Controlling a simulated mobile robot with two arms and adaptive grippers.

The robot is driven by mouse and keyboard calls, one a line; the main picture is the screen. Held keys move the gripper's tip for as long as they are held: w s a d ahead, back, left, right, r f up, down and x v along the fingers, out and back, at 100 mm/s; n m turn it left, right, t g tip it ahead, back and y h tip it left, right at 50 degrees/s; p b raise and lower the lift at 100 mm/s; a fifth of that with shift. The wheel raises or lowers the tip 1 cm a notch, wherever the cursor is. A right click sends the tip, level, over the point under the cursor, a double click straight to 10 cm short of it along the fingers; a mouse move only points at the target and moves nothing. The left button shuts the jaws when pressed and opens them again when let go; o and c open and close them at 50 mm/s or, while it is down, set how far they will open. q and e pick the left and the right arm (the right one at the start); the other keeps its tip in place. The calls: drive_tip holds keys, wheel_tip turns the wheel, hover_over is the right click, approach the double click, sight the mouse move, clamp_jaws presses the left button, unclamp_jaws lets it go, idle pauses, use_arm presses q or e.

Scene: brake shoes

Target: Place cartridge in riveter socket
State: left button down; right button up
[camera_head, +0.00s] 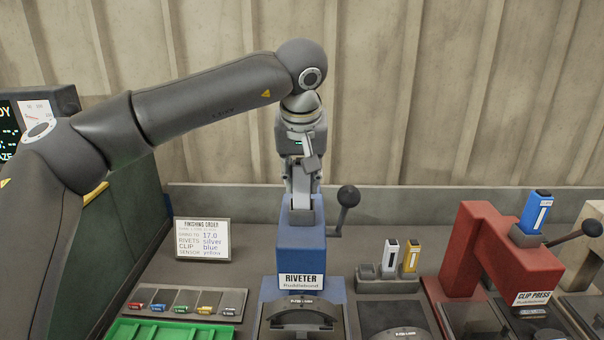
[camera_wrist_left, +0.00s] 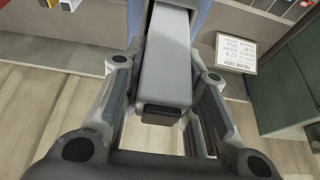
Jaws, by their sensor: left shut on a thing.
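The blue riveter (camera_head: 302,255) stands in the middle of the bench, with a grey socket (camera_head: 291,214) on top. My left gripper (camera_head: 302,185) points down directly above that socket. In the left wrist view, its fingers are shut on a grey cartridge (camera_wrist_left: 168,68) with a dark end piece. The cartridge lines up with the blue riveter top (camera_wrist_left: 196,17). The fingers mostly hide it in the head view, and I cannot tell how deep its lower end sits in the socket. My right gripper is not in view.
A rack (camera_head: 386,285) right of the riveter holds a silver cartridge (camera_head: 390,258) and a yellow one (camera_head: 411,256); its left slot is empty. The riveter's lever (camera_head: 348,197) sticks out right. A red clip press (camera_head: 500,255) stands farther right. An order sign (camera_head: 202,240) stands left.

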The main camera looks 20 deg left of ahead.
use_arm(q)
drive_tip(key=c, duration=1.3)
unclamp_jaws()
drive_tip(key=shift+f, duration=0.1)
drive_tip(key=shift+o, duration=0.9)
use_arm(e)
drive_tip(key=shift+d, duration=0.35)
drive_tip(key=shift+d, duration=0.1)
use_arm(q)
drive_tip(key=b+v, duration=0.1)
drive_tip(key=v, duration=1.1)
drive_tip(key=shift+b, duration=0.3)
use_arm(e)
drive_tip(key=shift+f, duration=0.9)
